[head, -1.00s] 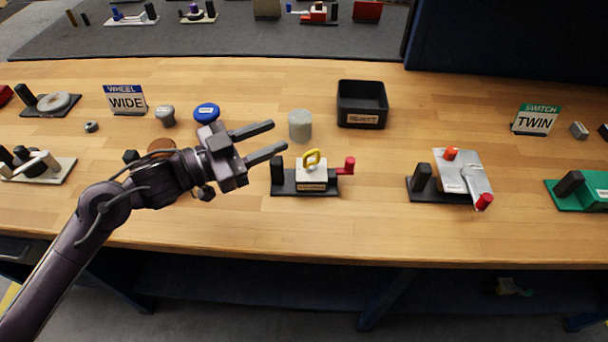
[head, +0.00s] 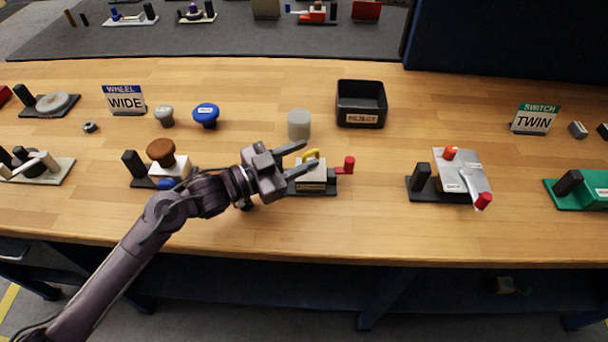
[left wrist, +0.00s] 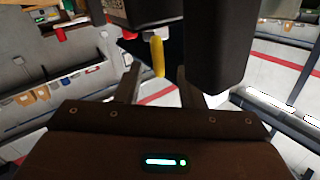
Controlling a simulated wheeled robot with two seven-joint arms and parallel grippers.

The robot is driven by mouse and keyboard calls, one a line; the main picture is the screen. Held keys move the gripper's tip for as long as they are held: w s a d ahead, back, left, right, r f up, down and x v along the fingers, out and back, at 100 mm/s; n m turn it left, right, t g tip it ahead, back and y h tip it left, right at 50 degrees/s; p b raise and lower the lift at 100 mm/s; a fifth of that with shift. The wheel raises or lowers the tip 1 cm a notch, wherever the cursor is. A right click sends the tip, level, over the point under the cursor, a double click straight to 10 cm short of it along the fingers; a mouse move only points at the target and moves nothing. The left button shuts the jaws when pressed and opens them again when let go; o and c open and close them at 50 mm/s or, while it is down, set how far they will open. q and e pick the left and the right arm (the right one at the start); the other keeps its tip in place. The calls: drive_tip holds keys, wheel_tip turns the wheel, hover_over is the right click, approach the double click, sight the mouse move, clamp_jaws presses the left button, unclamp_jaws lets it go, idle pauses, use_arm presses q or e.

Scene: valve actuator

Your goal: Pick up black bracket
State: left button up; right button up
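The black bracket (head: 318,192) is the dark base with an upright post under a light valve box (head: 312,178). The box has a yellow handle (head: 312,154) and a red-ended lever (head: 348,165). My left gripper (head: 307,161) is open at the left side of this unit and hides the upright post in the head view. In the left wrist view, its fingers (left wrist: 158,88) are apart with nothing held. A dark block (left wrist: 218,45), seemingly the post, looms close by the right finger. The yellow handle (left wrist: 158,56) shows between the fingers. My right gripper is not in view.
A black reject bin (head: 361,105) and a grey cylinder (head: 299,124) stand behind the unit. A unit with a brown knob (head: 161,152) is to the left; a metal-plate unit (head: 462,175) is to the right. The wooden bench (head: 390,225) is clear in front.

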use_arm(q)
drive_tip(key=shift+w+d, duration=0.3)
drive_tip(key=shift+d, duration=0.15)
clamp_jaws()
drive_tip(key=shift+a, duration=0.1)
idle(1.1)
